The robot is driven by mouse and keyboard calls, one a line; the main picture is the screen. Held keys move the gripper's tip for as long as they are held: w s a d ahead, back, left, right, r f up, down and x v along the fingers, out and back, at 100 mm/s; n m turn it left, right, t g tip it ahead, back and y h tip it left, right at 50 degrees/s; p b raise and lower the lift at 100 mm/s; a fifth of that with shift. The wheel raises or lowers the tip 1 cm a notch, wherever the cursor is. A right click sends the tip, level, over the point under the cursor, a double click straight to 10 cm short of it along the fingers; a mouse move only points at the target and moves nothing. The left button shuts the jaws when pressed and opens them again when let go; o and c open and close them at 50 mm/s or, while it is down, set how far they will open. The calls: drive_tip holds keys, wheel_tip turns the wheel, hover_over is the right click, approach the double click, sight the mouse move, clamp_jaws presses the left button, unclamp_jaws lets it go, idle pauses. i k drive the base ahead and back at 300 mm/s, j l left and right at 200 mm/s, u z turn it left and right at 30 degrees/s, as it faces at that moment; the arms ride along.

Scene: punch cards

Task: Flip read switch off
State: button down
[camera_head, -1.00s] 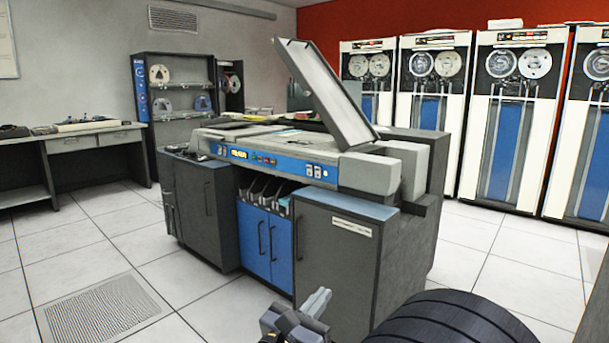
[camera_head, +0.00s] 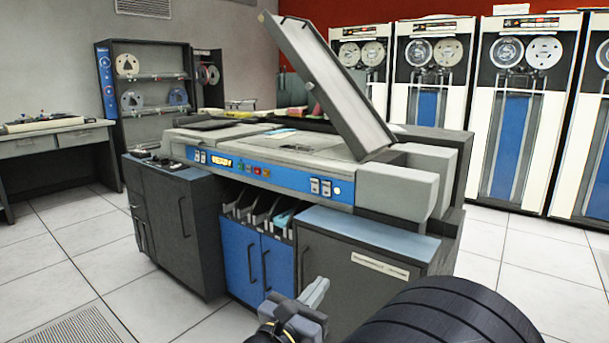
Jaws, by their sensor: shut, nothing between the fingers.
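The card reader-punch machine (camera_head: 365,262) stands in the middle of the head view, with a blue control panel (camera_head: 290,189) along its upper front. A pair of white switches (camera_head: 320,187) sits at the panel's right end, and another pair of switches (camera_head: 200,156) sits at its left end. Their labels and positions are too small to read, so I cannot tell which is the read switch. My gripper (camera_head: 318,287) is shut and empty, low in the picture. It appears in front of the machine's lower cabinets, below the panel and apart from the switches.
A tilted grey lid (camera_head: 325,85) stands raised over the machine's top. Tape drives (camera_head: 515,110) line the right back. A desk (camera_head: 60,140) and a shelf rack (camera_head: 150,90) are at the left. The tiled floor (camera_head: 75,240) at the left front is clear.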

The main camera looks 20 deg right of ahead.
sight(315, 183)
drive_tip(key=i+j+z, duration=0.15)
drive_tip(key=i, duration=1.2)
